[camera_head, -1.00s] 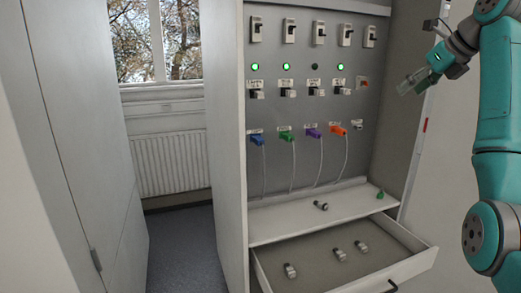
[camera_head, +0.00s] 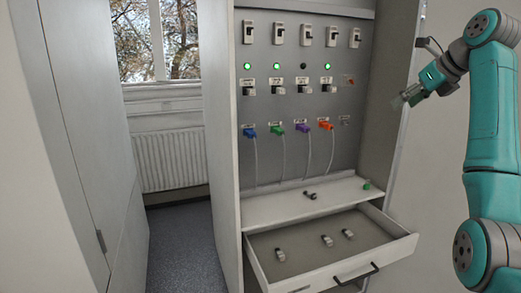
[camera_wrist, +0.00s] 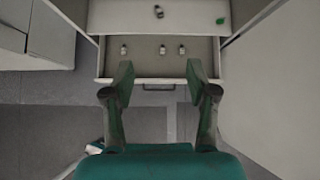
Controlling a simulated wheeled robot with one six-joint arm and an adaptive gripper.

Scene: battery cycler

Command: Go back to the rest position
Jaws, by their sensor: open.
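My gripper (camera_head: 404,99) is raised at the right of the head view, beside the cabinet's right edge. In the wrist view its two fingers (camera_wrist: 159,85) are wide apart with nothing between them. The wrist camera looks down past the fingers at the open drawer and the floor. The cabinet (camera_head: 223,160) stands in the middle of the head view. My gripper is apart from it and touches nothing visible.
The drawer (camera_head: 300,255) is pulled out, with several small cylinders (camera_head: 280,255) in it. The shelf (camera_head: 270,208) above holds a dark cylinder (camera_head: 310,195) and a green piece (camera_head: 366,185). Coloured plugs (camera_head: 249,132) sit in the panel. Floor (camera_head: 185,250) is clear at left.

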